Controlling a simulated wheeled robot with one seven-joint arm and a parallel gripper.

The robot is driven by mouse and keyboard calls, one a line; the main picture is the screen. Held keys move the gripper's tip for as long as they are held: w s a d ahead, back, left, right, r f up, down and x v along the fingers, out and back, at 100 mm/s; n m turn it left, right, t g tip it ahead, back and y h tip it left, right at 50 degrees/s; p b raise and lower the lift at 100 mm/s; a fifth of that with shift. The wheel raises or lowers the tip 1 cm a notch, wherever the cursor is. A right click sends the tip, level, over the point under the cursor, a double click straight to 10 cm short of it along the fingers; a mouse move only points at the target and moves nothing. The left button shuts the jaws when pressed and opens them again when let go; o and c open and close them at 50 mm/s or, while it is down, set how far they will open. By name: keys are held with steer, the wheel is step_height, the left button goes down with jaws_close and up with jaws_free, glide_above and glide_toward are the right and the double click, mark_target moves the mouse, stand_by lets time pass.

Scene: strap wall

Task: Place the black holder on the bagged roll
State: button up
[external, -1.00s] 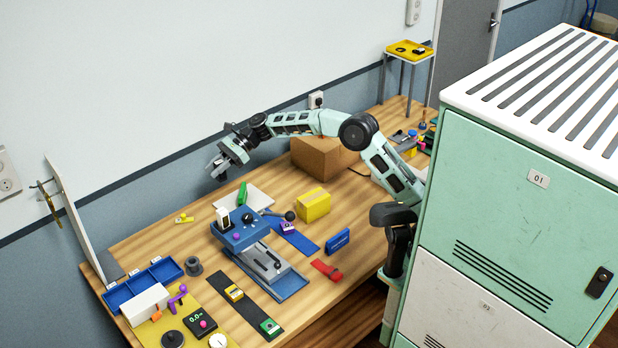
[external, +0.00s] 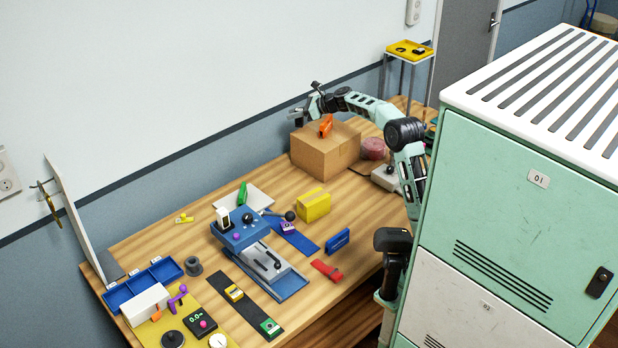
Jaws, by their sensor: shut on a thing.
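My gripper (external: 297,115) is at the back, raised above the far left side of the cardboard box, near the wall. It is shut on a small dark piece, which I take to be the black holder; its outline is too small to separate clearly from the fingers. A pinkish-red round roll (external: 374,148), which looks like the bagged roll, stands on the table just right of the cardboard box, partly hidden by it. My gripper is well to the left of the roll and higher, apart from it.
The cardboard box (external: 325,153) carries an orange tool (external: 326,126) on top. A grey box (external: 386,177) sits near the roll.

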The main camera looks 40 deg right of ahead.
steer(key=s+d+m+t+h+b, duration=0.2)
steer(key=s+d+m+h+b, duration=0.15)
steer(key=d, duration=1.25)
steer(key=m+h+b, duration=0.4)
steer(key=h, duration=0.1)
glide_above(367, 144)
step_height(367, 144, down, 11)
steer(key=shift+t+y, duration=0.25)
steer(key=shift+t, duration=0.15)
steer(key=shift+f+b, duration=1.2)
steer(key=shift+f, duration=1.5)
steer(key=shift+f, duration=0.1)
steer(key=o, duration=1)
steer(key=shift+f, duration=0.1)
steer(key=shift+o, duration=0.2)
